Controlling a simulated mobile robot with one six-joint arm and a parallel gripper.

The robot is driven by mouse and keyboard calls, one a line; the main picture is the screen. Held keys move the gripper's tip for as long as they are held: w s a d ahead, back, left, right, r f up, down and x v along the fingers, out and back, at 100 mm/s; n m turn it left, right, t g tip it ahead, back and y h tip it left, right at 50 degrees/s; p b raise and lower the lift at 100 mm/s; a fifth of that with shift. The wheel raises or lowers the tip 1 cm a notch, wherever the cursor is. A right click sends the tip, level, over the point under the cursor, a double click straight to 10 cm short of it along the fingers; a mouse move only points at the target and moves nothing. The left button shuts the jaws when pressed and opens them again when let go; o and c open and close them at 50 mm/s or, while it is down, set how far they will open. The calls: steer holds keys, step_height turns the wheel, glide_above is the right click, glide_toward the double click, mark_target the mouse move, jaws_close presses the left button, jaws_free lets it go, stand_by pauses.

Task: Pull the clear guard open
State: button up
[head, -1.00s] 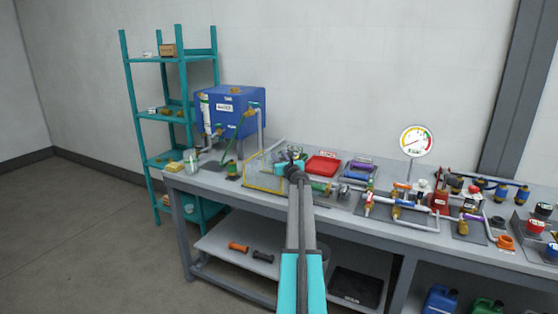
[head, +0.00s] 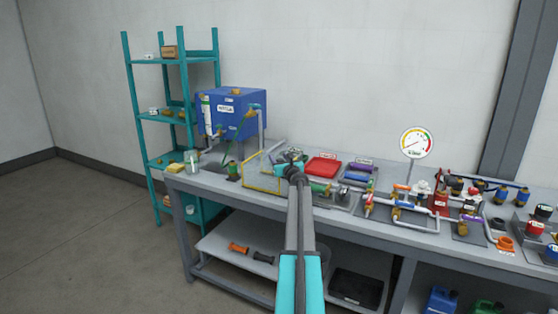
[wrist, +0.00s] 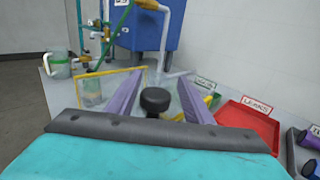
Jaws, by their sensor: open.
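The clear guard (head: 262,172) has a yellow frame and stands on the bench in the head view, just left of my gripper (head: 290,159). In the wrist view its yellow frame (wrist: 100,73) shows at the left, behind the left finger. My gripper (wrist: 160,78) is open, with its two purple-grey fingers spread. A round black knob (wrist: 155,98) shows between the fingers. I cannot tell whether either finger touches it, or how it joins the guard. My arm and gripper hide part of the guard's right side in the head view.
A blue tank (head: 230,112) stands behind the guard, with a green-handled valve and pipes. A red tray (head: 323,167) lies to the right, then pipework and a gauge (head: 417,142). A clear jug (head: 191,162) stands at the bench's left end.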

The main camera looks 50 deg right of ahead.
steer(key=shift+s+a, duration=0.1)
steer(key=shift+s, duration=0.05)
steer(key=b+v, duration=0.1)
steer(key=v, duration=1.2)
steer(key=shift+s+b, duration=0.2)
steer(key=shift+b, duration=0.2)
steer(key=shift+a+f, duration=0.1)
stand_by(0.3)
